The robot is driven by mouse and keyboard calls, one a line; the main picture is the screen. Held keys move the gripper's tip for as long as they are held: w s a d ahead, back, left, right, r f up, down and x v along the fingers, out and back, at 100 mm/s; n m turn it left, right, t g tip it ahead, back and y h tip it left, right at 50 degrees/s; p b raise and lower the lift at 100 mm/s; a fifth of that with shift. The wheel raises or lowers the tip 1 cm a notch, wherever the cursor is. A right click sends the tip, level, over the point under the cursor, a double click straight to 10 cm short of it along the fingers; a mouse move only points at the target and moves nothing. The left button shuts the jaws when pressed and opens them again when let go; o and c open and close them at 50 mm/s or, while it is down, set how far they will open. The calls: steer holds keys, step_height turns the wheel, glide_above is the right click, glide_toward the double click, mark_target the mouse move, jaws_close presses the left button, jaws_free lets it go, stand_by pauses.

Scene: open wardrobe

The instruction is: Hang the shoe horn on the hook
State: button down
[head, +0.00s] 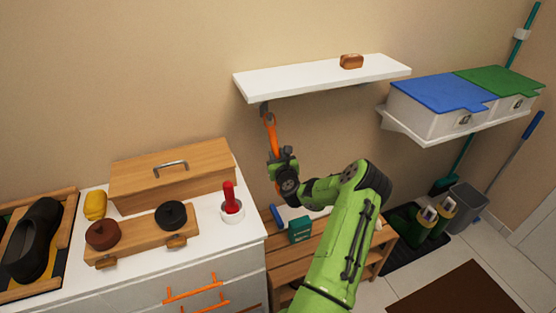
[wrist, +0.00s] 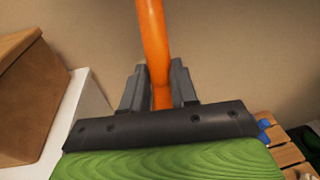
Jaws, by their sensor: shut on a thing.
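The orange shoe horn (head: 272,136) is upright below the left end of the white wall shelf (head: 320,80). My gripper (head: 277,157) is shut on its shaft, and the orange shaft (wrist: 153,40) also rises between the fingers (wrist: 160,88) in the wrist view. A small dark hook (head: 264,106) hangs under the shelf's left end. The shoe horn's looped top is right at the hook in the head view; I cannot tell whether the loop is around the hook or only beside it. The lower part of the shoe horn is hidden by my gripper.
A brown block-like object (head: 351,61) lies on the shelf. The white cabinet (head: 150,283) at left bears a wooden box (head: 172,175) and a red-handled item in a white cup (head: 232,209). A slatted wooden bench (head: 283,257) stands below my arm.

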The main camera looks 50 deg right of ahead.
steer(key=shift+w+d+f+t+h+b, duration=0.3)
steer(key=shift+w+f+b, duration=0.1)
steer(key=shift+b, duration=1.15)
steer(key=shift+w+d+f+t+h+b, duration=0.2)
steer(key=shift+w+f+t+b, duration=0.15)
steer(key=shift+b, duration=1.15)
steer(key=shift+c, duration=0.8)
jaws_free()
steer(key=shift+s+a+f+b, duration=0.3)
steer(key=shift+s+a+b, duration=0.1)
steer(key=shift+s+b, duration=0.2)
steer(key=shift+s+a+f+b, duration=0.25)
steer(key=shift+s+a+b, duration=0.2)
steer(key=shift+s, duration=0.2)
steer(key=s+a+f+b, duration=0.1)
steer(key=s+a+b, duration=0.2)
steer(key=s+b, duration=0.3)
steer(key=shift+a+f, duration=0.25)
steer(key=shift+f, duration=0.15)
